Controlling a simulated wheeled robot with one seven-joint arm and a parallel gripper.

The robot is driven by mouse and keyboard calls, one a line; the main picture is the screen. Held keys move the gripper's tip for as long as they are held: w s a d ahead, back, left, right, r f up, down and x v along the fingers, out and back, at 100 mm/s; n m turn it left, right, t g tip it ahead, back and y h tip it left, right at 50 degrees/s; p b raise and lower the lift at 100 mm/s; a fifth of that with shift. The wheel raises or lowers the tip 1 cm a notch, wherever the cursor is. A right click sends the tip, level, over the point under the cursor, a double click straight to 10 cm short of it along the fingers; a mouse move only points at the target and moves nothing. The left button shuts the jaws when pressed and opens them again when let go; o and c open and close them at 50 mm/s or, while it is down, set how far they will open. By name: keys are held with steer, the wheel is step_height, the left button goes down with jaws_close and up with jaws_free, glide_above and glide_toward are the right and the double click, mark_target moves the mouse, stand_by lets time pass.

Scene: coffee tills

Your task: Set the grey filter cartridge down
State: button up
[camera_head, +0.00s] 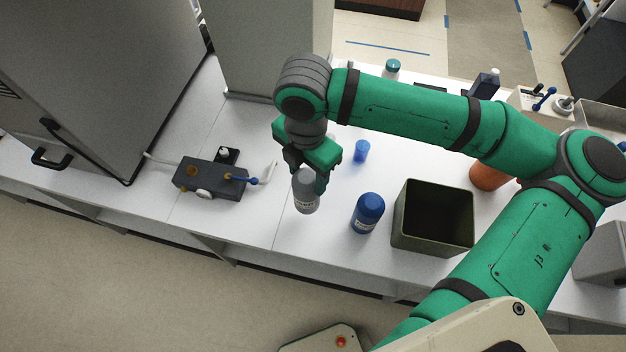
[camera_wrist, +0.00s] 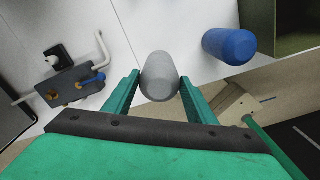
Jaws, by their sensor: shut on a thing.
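The grey filter cartridge (camera_head: 305,192) is a rounded grey cylinder with a printed label, upright or nearly so over the white counter. It also shows in the wrist view (camera_wrist: 159,76), between the two green fingers. My gripper (camera_head: 309,172) is shut on its upper part from above; it also shows in the wrist view (camera_wrist: 160,92). I cannot tell whether the cartridge's base touches the counter. A blue cartridge (camera_head: 367,213) of similar shape stands to its right; it also shows in the wrist view (camera_wrist: 230,46).
A dark open bin (camera_head: 435,249) stands right of the blue cartridge. A dark filter head with brass fittings and a white pipe (camera_head: 208,179) lies to the left. A small blue cup (camera_head: 361,151) and an orange container (camera_head: 489,176) stand farther back. White counter (camera_head: 250,217) is bare left of the cartridge.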

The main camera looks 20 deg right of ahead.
steer(key=shift+d+f, duration=0.4)
steer(key=shift+f, duration=0.05)
steer(key=shift+d+f, duration=0.2)
steer(key=shift+f, duration=1.8)
steer(key=o, duration=1.2)
steer(key=shift+o, duration=0.2)
steer(key=shift+r, duration=0.1)
step_height(320, 180, up, 12)
steer(key=shift+r, duration=0.15)
steer(key=shift+d, duration=0.1)
